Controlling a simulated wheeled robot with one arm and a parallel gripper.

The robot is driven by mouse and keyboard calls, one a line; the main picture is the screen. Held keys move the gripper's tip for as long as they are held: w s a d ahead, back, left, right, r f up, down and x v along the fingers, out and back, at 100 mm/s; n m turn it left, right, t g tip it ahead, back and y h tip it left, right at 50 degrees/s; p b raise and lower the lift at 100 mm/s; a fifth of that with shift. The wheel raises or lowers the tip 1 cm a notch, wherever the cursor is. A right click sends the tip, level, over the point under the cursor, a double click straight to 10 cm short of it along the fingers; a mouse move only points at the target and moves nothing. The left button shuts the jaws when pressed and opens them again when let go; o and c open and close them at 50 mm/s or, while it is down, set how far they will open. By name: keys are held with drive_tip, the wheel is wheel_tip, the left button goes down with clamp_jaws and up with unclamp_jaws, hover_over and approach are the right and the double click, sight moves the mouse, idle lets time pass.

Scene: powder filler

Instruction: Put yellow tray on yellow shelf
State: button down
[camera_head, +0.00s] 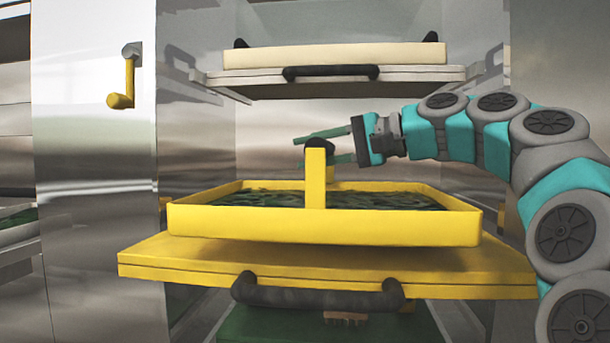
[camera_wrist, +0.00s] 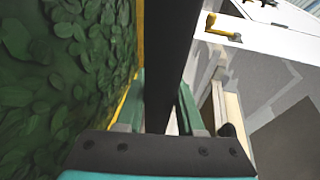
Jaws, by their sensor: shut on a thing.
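The yellow tray (camera_head: 330,224) holds dark green leaves and has a yellow upright post at its front with a black handle on top. It is level and directly over the yellow shelf (camera_head: 200,254). A shadow lies under it, but I cannot tell whether it touches the shelf or hovers just above. My gripper (camera_head: 314,147), coming from the right, is shut on the tray's black handle. In the wrist view the black handle bar (camera_wrist: 159,60) runs between my green fingers, with the leaves (camera_wrist: 70,65) on the left.
A white shelf (camera_head: 400,75) with a cream tray (camera_head: 335,56) on it is above. A black pull handle (camera_head: 315,291) is on the yellow shelf's front. A green shelf (camera_head: 270,326) lies below. A metal door (camera_head: 95,190) with a yellow handle (camera_head: 125,85) stands at left.

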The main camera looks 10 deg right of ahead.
drive_tip(key=w, duration=0.3)
drive_tip(key=w+p, duration=0.1)
drive_tip(key=w, duration=0.5)
drive_tip(key=shift+w+f, duration=0.2)
drive_tip(key=shift+f, duration=0.15)
drive_tip(key=shift+f+b, duration=0.3)
drive_tip(key=shift+f, duration=1.45)
drive_tip(key=c, duration=0.5)
unclamp_jaws()
drive_tip(key=shift+f, duration=0.15)
drive_tip(key=v, duration=0.7)
drive_tip(key=shift+s+d, duration=0.15)
